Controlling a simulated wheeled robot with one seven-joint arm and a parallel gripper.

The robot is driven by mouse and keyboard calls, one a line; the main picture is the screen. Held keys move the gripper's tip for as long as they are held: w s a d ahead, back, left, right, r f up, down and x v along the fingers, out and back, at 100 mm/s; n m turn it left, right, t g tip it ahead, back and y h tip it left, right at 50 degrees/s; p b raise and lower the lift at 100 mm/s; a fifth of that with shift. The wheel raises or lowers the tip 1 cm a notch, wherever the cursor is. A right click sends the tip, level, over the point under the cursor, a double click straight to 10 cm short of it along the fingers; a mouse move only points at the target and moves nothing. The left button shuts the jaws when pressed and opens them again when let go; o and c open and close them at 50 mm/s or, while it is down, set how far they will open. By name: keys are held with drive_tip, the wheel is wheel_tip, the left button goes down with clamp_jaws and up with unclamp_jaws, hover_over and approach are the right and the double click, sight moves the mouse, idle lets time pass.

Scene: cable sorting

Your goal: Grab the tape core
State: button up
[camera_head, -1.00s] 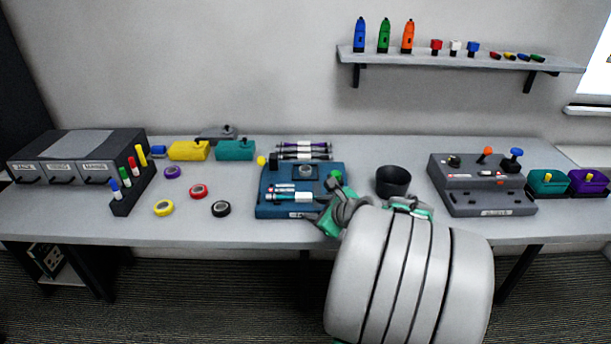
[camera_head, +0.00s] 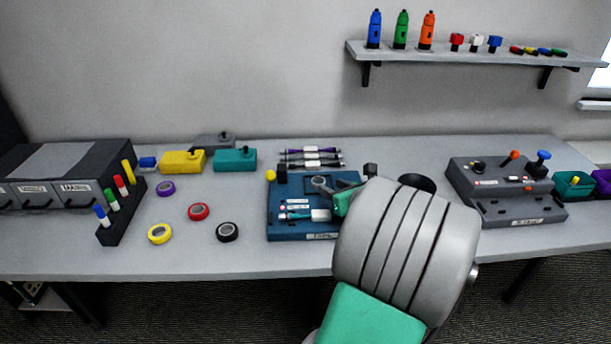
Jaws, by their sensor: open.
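The rolls of tape lie on the left half of the table: purple (camera_head: 166,188), red (camera_head: 199,212), yellow (camera_head: 160,234) and black (camera_head: 228,232). A small grey ring (camera_head: 319,183) shows on the blue board (camera_head: 290,230) in the middle; I cannot tell for sure whether it is the tape core. My gripper (camera_head: 340,198) is open over the right part of the board, close to the right of that ring. My grey and green arm hides the board's right edge and much of the gripper. I cannot tell whether the fingers touch anything.
A dark cup (camera_head: 417,183) stands behind my arm, partly hidden. A grey control box (camera_head: 500,190) is to the right. A marker holder (camera_head: 122,212) and a drawer unit (camera_head: 60,180) stand at left. The table front between the black tape and the board is clear.

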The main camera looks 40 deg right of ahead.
sight(316, 179)
drive_tip(key=x, duration=0.7)
drive_tip(key=shift+w+f, duration=0.1)
drive_tip(key=shift+w, duration=0.25)
drive_tip(key=shift+c, duration=0.4)
clamp_jaws()
